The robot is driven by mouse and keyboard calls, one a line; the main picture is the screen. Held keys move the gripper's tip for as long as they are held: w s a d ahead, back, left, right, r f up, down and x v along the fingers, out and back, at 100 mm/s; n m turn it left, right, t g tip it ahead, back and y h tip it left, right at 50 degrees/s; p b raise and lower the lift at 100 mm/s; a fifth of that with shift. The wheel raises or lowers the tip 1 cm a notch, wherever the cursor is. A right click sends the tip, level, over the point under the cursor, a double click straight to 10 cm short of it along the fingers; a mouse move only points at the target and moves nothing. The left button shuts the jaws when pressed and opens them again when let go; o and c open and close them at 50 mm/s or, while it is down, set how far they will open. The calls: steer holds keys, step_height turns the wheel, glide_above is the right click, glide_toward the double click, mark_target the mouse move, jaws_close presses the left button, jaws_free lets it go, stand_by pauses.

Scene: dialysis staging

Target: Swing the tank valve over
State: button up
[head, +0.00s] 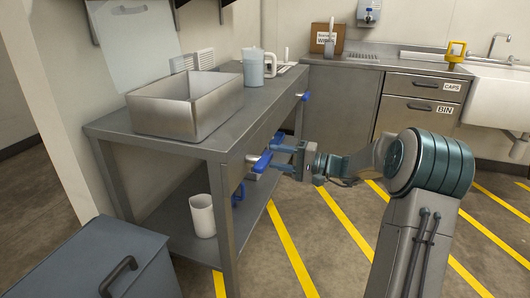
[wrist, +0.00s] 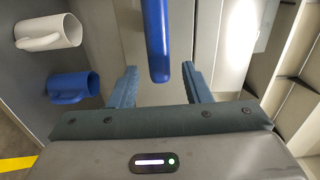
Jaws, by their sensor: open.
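A blue lever handle (head: 262,161) sticks out from the front edge of the steel table, near its left front corner; I take it as the tank valve. A steel open-topped tank (head: 187,112) stands on the table above it. My gripper (head: 275,158) is open and points at the lever from the right. In the wrist view the lever (wrist: 157,40) reaches in from the top, its rounded end in the gap between my two fingers (wrist: 160,67). Space shows on both sides of it, and the fingers are not closed on it.
Another blue lever (head: 305,97) sits farther along the table front. A white mug (head: 201,216) and a blue mug (head: 239,194) are on the lower shelf (head: 180,225). Jugs stand on the tabletop. A grey lidded bin (head: 85,265) is at the left front. The striped floor is clear.

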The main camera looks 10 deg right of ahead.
steer(key=p+v, duration=0.2)
steer(key=v, duration=0.6)
steer(key=shift+s+d, duration=0.15)
steer(key=shift+d, duration=0.15)
steer(key=s+a+r+n+g+h+p, duration=0.3)
steer(key=s+a+r+g+h+p, duration=0.4)
steer(key=s+a+r+p, duration=0.8)
steer(key=s+d+r+n+h+p, duration=0.2)
steer(key=s+d+r+h+p, duration=0.2)
steer(key=s+r+h+p, duration=0.4)
steer(key=s+r+p, duration=0.7)
steer(key=p, duration=0.4)
steer(key=shift+r+n+t+h, duration=0.25)
steer(key=shift+n+t+h, duration=0.05)
steer(key=shift+t, duration=0.1)
